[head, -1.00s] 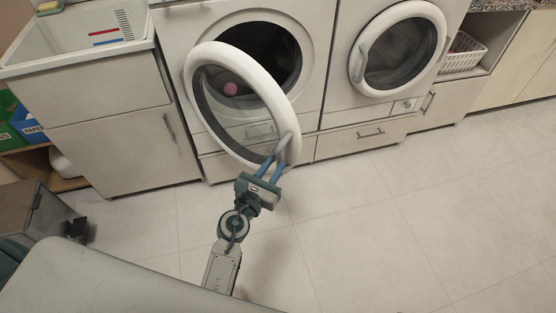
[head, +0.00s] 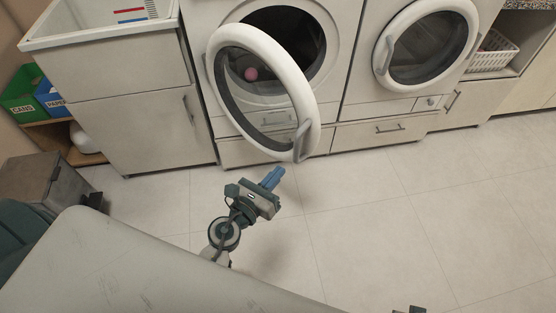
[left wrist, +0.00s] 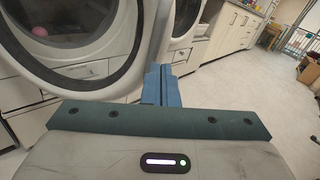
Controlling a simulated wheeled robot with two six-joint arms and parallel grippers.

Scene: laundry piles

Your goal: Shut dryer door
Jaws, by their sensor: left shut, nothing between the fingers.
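The dryer door (head: 302,88) on the left machine stands open, a white ring with clear glass, swung out from its left side. Its grey handle (head: 301,143) is at the lower right of the ring. The door ring (left wrist: 128,75) also fills the upper left of the left wrist view. My left gripper (head: 272,178) is just below and left of the handle, apart from it, with its blue fingers together and empty. The fingers show in the left wrist view (left wrist: 161,86), beside the door's edge. A small dark piece at the bottom edge may be my right gripper (head: 410,310); its fingers cannot be made out.
A pink ball (head: 251,74) shows through the door glass. The right machine's round door (head: 386,58) is closed. A sink cabinet (head: 130,130) stands at left, with sorting bins (head: 27,95) beside it. A white basket (head: 492,56) sits at far right. The floor (head: 400,210) in front is clear.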

